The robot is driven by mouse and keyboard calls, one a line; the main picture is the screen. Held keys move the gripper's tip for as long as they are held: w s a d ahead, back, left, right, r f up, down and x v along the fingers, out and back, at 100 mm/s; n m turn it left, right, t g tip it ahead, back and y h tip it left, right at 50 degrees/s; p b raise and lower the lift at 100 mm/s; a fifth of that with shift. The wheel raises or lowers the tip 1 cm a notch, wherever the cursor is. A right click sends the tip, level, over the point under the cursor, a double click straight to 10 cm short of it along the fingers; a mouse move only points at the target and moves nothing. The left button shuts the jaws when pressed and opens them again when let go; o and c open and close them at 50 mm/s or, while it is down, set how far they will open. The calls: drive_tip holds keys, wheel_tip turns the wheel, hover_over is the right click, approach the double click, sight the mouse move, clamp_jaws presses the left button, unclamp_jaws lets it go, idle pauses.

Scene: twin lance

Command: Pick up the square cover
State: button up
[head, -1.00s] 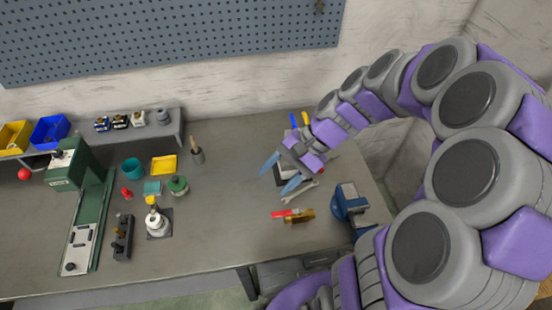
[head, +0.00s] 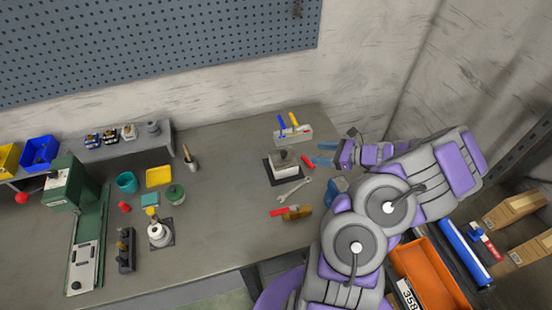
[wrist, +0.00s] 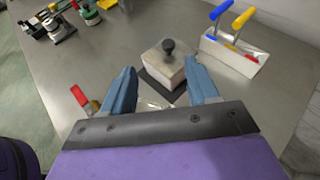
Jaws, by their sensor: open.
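The square cover (head: 284,160) is a pale grey block with a dark round knob on top. It sits on a dark square base (head: 284,179) on the right part of the bench. In the wrist view the cover (wrist: 162,66) is just beyond my fingertips, with the knob upright. My gripper (head: 324,154) is open and empty, to the right of the cover and apart from it in the head view. In the wrist view the blue fingers of my gripper (wrist: 160,75) are spread, and the right one overlaps the cover's lower right edge. The cover's lower right side is partly hidden.
A pale box with blue and yellow handles (head: 293,135) stands behind the cover. A wrench (head: 295,188), a small red item (head: 308,161) and a red-handled tool (head: 291,213) lie nearby. The bench (head: 225,205) is clear left of the cover.

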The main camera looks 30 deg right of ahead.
drive_tip(key=d+f+m, duration=0.1)
drive_tip(key=f, duration=0.1)
drive_tip(key=b, duration=0.2)
approach(286, 153)
drive_tip(key=shift+h, duration=0.3)
drive_tip(key=x, duration=0.4)
drive_tip(key=shift+w+a, duration=0.1)
drive_tip(key=shift+a, duration=0.3)
drive_tip(key=shift+x, duration=0.85)
drive_tip(key=shift+b+x, duration=0.7)
drive_tip(key=shift+x, duration=1.65)
drive_tip(key=shift+w+d, duration=0.1)
clamp_jaws()
